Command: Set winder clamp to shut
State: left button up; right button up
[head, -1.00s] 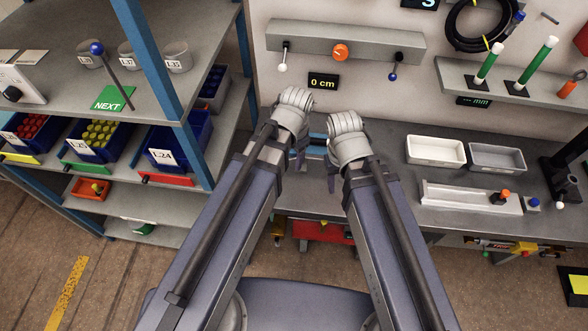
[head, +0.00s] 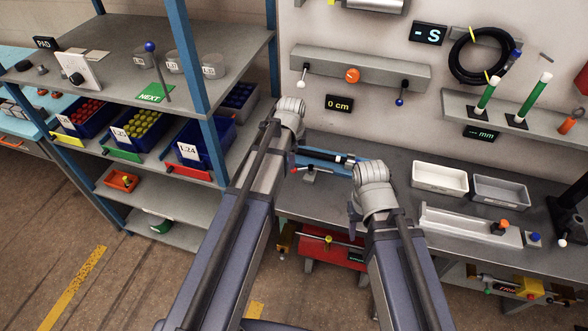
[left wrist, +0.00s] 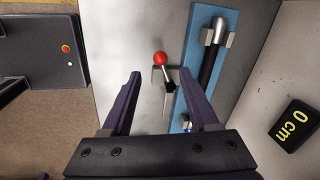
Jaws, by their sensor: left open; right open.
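A lever with a red ball knob (left wrist: 160,58) stands on the bench beside a blue plate (left wrist: 222,60). I take it for the winder clamp's handle, but no label shows. My left gripper (left wrist: 162,73) is open, with its two fingers on either side of the knob in the left wrist view. Whether they touch it or how far above it they are, I cannot tell. In the head view the blue plate (head: 322,156) lies between my arms. My right gripper (head: 354,213) is open near the bench's front edge.
A wall panel (head: 380,72) with a white lever, an orange knob and a blue lever hangs above a "0 cm" display (head: 339,104). White (head: 440,179) and grey (head: 501,190) trays stand to the right. A shelf of bins (head: 207,134) borders the left.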

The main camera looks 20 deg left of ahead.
aim_at(311, 173)
pick_arm(q)
jog(key=f+b, duration=0.3)
jog(key=w+f+b, duration=0.1)
jog(key=f+b, duration=0.2)
jog(key=f, duration=0.1)
jog(key=shift+w+a+b, duration=0.1)
jog(key=shift+w+b, duration=0.1)
jog(key=shift+b, duration=0.15)
grip_shut()
dwell(1.1)
